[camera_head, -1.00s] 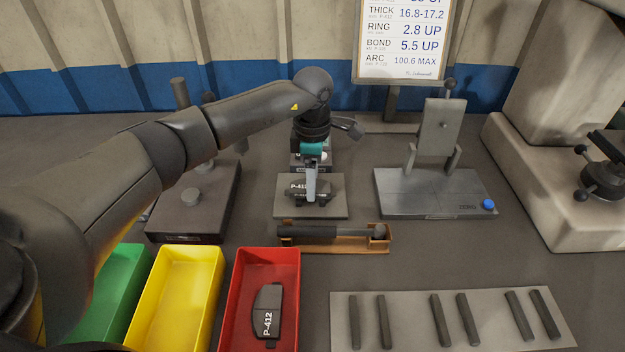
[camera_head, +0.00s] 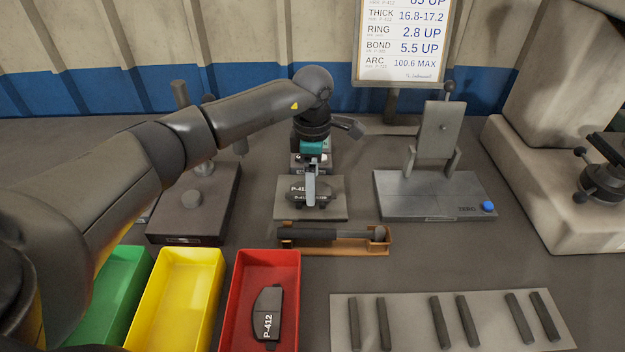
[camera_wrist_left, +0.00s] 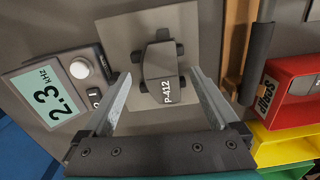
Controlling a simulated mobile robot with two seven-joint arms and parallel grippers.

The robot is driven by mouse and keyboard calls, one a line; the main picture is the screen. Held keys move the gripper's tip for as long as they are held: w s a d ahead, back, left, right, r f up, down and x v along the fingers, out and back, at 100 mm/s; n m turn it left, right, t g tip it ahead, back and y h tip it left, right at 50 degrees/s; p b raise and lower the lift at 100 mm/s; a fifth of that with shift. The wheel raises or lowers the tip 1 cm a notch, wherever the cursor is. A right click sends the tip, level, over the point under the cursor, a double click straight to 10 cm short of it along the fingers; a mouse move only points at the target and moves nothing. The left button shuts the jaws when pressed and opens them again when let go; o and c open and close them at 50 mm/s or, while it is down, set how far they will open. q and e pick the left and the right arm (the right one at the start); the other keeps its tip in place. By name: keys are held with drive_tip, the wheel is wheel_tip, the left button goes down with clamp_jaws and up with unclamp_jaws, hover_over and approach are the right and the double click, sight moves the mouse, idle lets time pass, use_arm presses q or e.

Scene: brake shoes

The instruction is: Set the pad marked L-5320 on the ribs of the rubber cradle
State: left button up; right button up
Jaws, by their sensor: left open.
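A dark brake pad (camera_head: 320,198) lies on a square grey plate (camera_head: 283,211) at the middle; the wrist view shows P-412 on the pad (camera_wrist_left: 160,65). My left gripper (camera_head: 311,188) is above this pad, fingers pointing down. In the left wrist view the left gripper (camera_wrist_left: 158,85) is open, one finger on each side of the pad, not visibly touching it. A grey mat (camera_head: 405,325) with several dark ribs lies empty at the front right. I cannot tell which of plate and mat is the rubber cradle. I read L-5320 on no pad. My right gripper is out of view.
A red bin (camera_head: 239,290) holds another pad marked P-412 (camera_head: 267,313). Yellow (camera_head: 215,275) and green (camera_head: 130,275) bins stand left of it. A hammer (camera_head: 330,234) lies in a wooden holder before the plate. A meter (camera_wrist_left: 55,95) reads 2.3 kHz. A gauge stand (camera_head: 430,195) is at right.

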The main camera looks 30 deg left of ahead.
use_arm(q)
wheel_tip(320, 180, up, 12)
drive_tip(key=p, duration=0.1)
drive_tip(key=shift+f+p, duration=0.2)
drive_tip(key=shift+p, duration=0.2)
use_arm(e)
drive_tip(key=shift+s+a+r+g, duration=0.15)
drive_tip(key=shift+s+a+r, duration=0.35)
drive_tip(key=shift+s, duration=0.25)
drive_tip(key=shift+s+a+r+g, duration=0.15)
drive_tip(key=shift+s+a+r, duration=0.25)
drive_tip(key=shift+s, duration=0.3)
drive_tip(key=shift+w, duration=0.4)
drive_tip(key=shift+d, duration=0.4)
